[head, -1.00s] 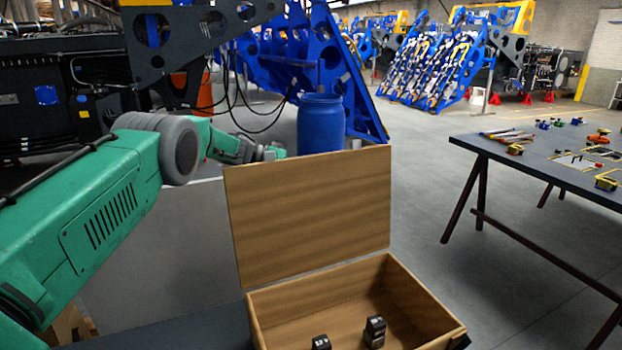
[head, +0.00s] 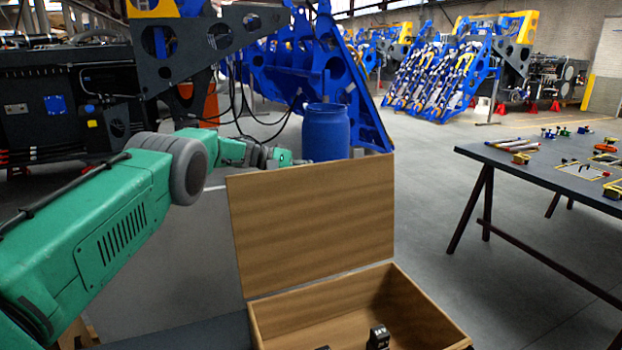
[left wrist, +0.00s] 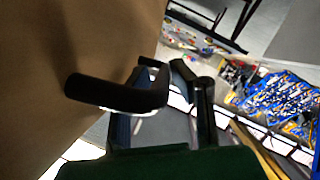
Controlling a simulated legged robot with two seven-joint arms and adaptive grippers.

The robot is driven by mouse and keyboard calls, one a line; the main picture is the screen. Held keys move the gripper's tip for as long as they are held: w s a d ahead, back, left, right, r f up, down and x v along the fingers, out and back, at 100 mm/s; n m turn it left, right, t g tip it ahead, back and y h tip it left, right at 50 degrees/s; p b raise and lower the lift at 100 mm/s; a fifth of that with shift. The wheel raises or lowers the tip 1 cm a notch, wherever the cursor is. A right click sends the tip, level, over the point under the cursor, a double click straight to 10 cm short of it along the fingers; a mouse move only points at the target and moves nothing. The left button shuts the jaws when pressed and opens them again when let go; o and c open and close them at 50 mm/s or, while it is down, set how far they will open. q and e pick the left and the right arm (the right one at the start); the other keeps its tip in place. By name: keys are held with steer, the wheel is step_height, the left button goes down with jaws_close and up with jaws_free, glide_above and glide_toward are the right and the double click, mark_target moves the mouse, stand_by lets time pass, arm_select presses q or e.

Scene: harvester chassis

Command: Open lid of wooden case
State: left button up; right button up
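The wooden case (head: 428,320) stands at the bottom of the head view. Its lid (head: 312,225) stands up, roughly vertical, along the case's far edge, and the inside is exposed. My left arm reaches around behind the lid; the gripper's fingers are hidden there. In the left wrist view, the lid's brown outer face (left wrist: 60,50) fills the left side. A black bent handle (left wrist: 115,95) sticks out from it. My left gripper (left wrist: 163,75) has its fingers apart, with the handle's bend close to the fingertips; a firm hold is not visible. My right gripper is not in view.
Small black items (head: 378,338) lie in the case. A blue barrel (head: 326,132) stands beyond the lid. A dark table (head: 540,170) with tools is at the right. Blue frames (head: 440,75) and machinery stand behind. The floor between case and table is clear.

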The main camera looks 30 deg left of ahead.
mark_target(271, 162)
arm_select(q)
steer(key=shift+s+d+f, duration=0.1)
steer(key=shift+s+f, duration=0.05)
steer(key=shift+s+a, duration=0.15)
steer(key=shift+a, duration=0.1)
steer(key=v, duration=1.1)
steer(key=shift+a, duration=0.35)
